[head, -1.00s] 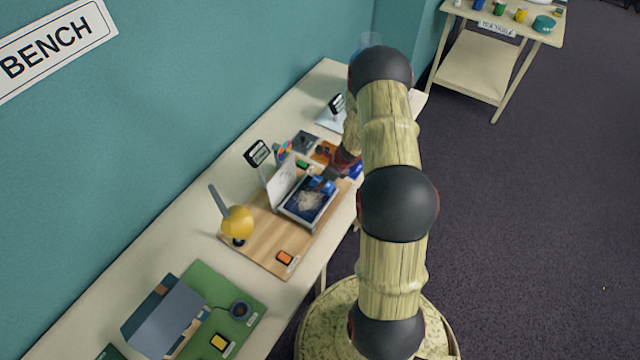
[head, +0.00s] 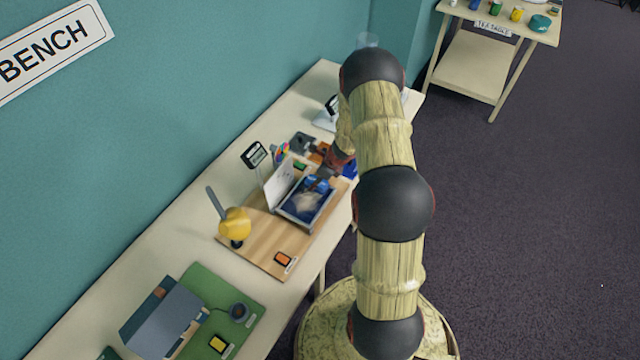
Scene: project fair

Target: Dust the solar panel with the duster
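The solar panel (head: 293,211) is a dark blue sheet in a pale frame on the wooden board, with a white upright card along its left side. A pale greyish patch (head: 306,204) lies on the panel's middle and looks like dust. A small blue thing (head: 317,184), apparently the duster's head, is at the panel's far end, over or on the surface; I cannot tell which. My gripper (head: 324,174) is dark and small in view, right at the blue thing, and seems to hold it. Its fingers are too small and partly hidden to be sure.
A yellow lamp (head: 235,224) stands left of the panel on the wooden board (head: 258,252). An orange card (head: 283,259) lies near its front edge. A small sign (head: 254,154) stands behind. A green mat (head: 206,285) with a grey box is nearer.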

